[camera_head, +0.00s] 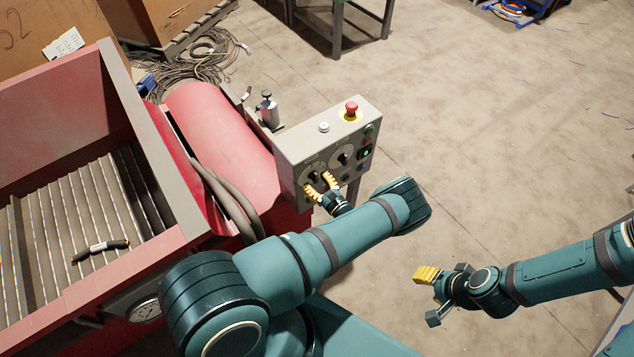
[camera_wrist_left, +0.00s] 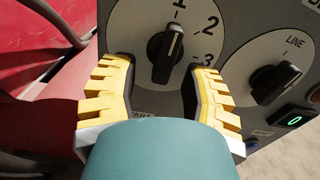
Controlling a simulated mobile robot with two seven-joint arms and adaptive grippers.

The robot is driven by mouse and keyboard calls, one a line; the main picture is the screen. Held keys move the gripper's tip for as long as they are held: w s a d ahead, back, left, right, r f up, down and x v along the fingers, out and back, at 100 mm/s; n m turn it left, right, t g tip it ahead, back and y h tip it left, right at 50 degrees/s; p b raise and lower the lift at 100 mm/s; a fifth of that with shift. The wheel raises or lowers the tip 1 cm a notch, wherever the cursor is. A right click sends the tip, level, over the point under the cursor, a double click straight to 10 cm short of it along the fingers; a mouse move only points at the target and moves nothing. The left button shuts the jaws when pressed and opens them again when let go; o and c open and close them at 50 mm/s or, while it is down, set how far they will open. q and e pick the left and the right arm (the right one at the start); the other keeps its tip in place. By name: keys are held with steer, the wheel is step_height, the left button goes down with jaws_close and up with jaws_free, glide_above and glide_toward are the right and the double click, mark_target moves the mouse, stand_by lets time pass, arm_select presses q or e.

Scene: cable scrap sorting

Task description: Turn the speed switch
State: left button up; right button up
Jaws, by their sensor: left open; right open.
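The speed switch (camera_wrist_left: 167,55) is a black rotary knob on a pale round dial marked 1, 2, 3. Its white line points up, near the 1, in the left wrist view. In the head view the switch (camera_head: 315,176) is on the front of the grey control box (camera_head: 298,150). My left gripper (camera_head: 321,187) is open, its yellow fingers close to the panel, one on each side of the knob's lower part; in the left wrist view its fingers (camera_wrist_left: 158,92) show gaps to the knob. Contact cannot be told. My right gripper (camera_head: 430,295) is open and empty, over the floor.
A second black knob (camera_wrist_left: 275,82), marked LINE, is right of the switch, with a green-lit button (camera_wrist_left: 294,121) below it. A red emergency button (camera_head: 351,108) tops the box. The red machine (camera_head: 235,140) stands left. A cable piece (camera_head: 100,247) lies on its slats.

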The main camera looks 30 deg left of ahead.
arm_select(q)
steer(key=shift+o, duration=0.3)
jaws_close()
